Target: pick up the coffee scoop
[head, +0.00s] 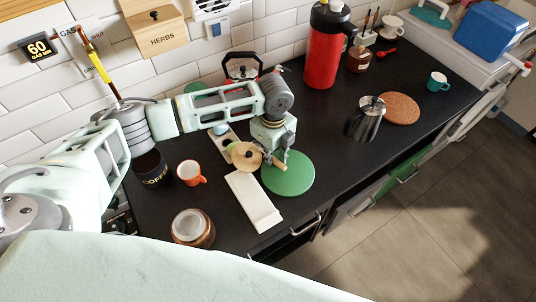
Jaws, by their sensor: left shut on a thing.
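My left gripper (275,160) reaches down over the counter beside the green round mat. It is shut on a small light-wood piece (280,165), which looks like the handle of the coffee scoop; the fingers hide part of it. Just left of it is a round wooden lid with a knob (243,154). I cannot tell whether the held piece touches the lid or the mat. The dark coffee canister (152,177) stands at the left, partly behind my arm. My right gripper is not in view.
The green mat (290,178) and a cream board (253,203) lie below the gripper. An orange cup (190,173) and a brown-and-white jar (191,228) stand left. A steel pot (366,120), cork mat (400,108) and red flask (323,50) are right. Dark counter between is clear.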

